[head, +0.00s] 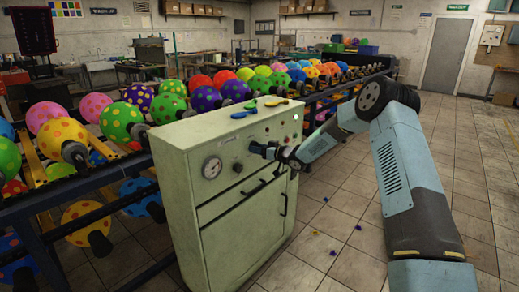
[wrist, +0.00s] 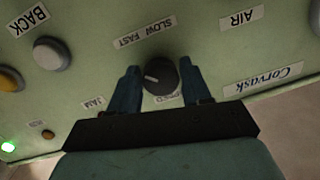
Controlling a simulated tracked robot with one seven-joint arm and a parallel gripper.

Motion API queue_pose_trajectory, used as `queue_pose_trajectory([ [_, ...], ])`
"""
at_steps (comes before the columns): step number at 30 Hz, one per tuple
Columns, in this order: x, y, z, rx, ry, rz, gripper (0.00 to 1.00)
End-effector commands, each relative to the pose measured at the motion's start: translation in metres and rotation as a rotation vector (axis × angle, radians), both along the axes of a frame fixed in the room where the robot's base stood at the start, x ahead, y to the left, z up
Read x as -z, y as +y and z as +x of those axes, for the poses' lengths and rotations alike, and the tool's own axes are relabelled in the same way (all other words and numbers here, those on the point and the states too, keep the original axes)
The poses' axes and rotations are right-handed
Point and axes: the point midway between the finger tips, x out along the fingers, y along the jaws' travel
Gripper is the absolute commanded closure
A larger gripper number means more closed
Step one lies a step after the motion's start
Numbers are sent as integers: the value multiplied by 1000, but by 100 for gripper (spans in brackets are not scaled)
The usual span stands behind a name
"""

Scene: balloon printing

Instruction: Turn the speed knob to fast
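The speed knob (wrist: 160,77) is a round black dial with a pale pointer mark on the green panel. In the wrist view the mark points to the left side of the knob. A "SLOW FAST" label (wrist: 145,32) is beside it. My gripper (wrist: 160,72) has one dark blue finger on each side of the knob, very close to it. I cannot tell whether both fingers press on it. In the head view my gripper (head: 262,150) is at the upper front of the pale green cabinet (head: 215,160) and hides the knob.
A white button (wrist: 50,53), a yellow button (wrist: 10,79) and a lit green lamp (wrist: 8,147) are on the panel. A gauge (head: 212,167) is left of my gripper. Racks of dotted balloons (head: 122,122) stand behind and left.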

Motion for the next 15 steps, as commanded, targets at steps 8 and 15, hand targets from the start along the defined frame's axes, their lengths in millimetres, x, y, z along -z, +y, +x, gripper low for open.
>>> queue_pose_trajectory([
  [8, -3, 0, 1, 2, -4, 3, 31],
  [15, -4, -3, 0, 2, -6, 3, 31],
])
